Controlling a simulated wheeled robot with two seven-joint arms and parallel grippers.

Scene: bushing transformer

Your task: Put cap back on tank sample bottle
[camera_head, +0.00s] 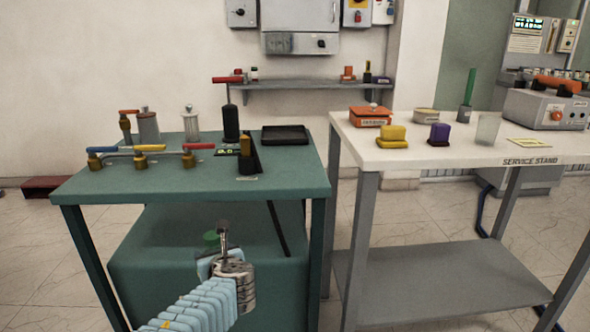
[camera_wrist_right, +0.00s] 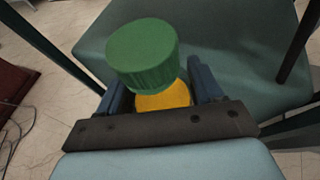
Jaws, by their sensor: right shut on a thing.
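My right gripper (camera_head: 214,250) is low in front of the green table in the head view, below its top. In the right wrist view it (camera_wrist_right: 163,88) is shut on a green ribbed cap (camera_wrist_right: 142,55), which tilts up between the blue fingers. A yellow-orange round part shows just under the cap; I cannot tell whether it belongs to it. The green cap shows small in the head view (camera_head: 211,238). A clear bottle-like vessel (camera_head: 190,124) stands upright toward the back of the green table, apart from the gripper. I cannot tell surely that it is the tank sample bottle. My left gripper is not in view.
The green table (camera_head: 285,180) carries brass valves on a pipe (camera_head: 140,160), a black post (camera_head: 231,123) and a black tray (camera_head: 285,135). The white service stand (camera_head: 460,155) to the right holds several small items. A gap separates the tables.

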